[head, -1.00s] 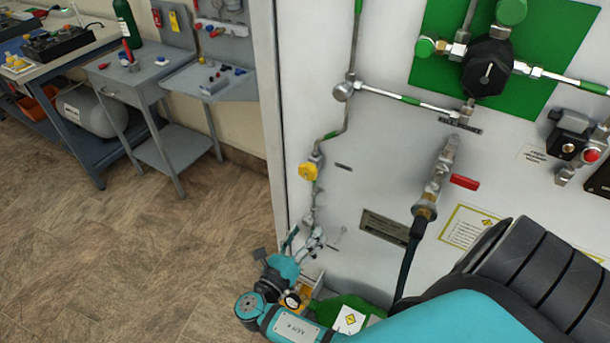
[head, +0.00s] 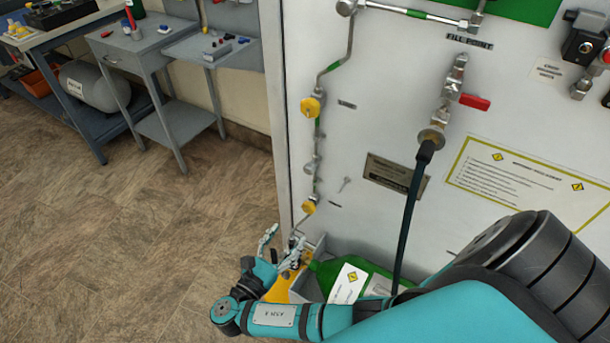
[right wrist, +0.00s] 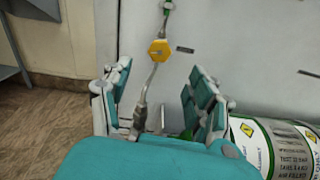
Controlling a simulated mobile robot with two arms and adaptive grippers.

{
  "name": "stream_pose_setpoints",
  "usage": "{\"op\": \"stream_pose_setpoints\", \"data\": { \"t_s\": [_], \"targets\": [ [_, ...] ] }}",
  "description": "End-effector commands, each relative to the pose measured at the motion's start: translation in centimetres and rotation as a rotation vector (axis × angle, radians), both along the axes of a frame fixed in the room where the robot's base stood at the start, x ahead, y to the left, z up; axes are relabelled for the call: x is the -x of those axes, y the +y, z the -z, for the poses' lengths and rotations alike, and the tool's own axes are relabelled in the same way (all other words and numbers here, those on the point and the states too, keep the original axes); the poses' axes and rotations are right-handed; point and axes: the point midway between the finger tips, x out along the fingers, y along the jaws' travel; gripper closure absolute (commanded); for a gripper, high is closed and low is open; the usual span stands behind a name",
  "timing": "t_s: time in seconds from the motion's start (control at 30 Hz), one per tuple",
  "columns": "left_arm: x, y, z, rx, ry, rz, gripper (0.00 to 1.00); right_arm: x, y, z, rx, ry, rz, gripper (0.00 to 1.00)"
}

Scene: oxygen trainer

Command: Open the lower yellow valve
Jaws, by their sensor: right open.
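The lower yellow valve (head: 309,206) is a small yellow knob on a thin vertical pipe, near the left edge of the white panel. The upper yellow valve (head: 311,107) sits above it on the same pipe line. My right gripper (head: 283,246) is open and empty, just below and left of the lower valve, apart from it. In the right wrist view a yellow valve (right wrist: 159,49), apparently the lower one, shows beyond and between the spread fingers of my right gripper (right wrist: 158,82). The pipe runs down from it between the fingers. My left gripper is not in view.
A green cylinder (head: 325,274) with white labels lies at the panel's foot, right of my gripper. A black hose (head: 408,220) hangs from the fill point fitting. A red lever (head: 474,102) sticks out beside it. The floor (head: 160,240) to the left is clear.

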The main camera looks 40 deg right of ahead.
Motion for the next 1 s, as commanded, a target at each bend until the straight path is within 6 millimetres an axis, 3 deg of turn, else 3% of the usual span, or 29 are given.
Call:
{"op": "stream_pose_setpoints", "data": {
  "t_s": [0.2, 0.4, 0.6, 0.87, 1.0],
  "targets": [
    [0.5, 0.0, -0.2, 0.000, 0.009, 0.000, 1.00, -1.9, -4.6, -0.1, 0.003, 0.000, 0.001, 0.40],
    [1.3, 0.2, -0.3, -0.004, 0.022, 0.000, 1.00, -3.0, -7.4, 0.0, 0.002, 0.000, 0.000, 0.40],
    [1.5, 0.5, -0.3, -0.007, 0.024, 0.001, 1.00, -3.6, -8.7, 0.0, 0.000, 0.000, 0.000, 0.40],
    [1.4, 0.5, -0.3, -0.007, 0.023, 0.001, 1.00, -3.6, -8.8, 0.0, 0.000, 0.001, 0.000, 0.40],
    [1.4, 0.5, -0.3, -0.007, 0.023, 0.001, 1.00, -3.6, -8.8, 0.0, 0.000, 0.001, 0.000, 0.55]
  ]
}}
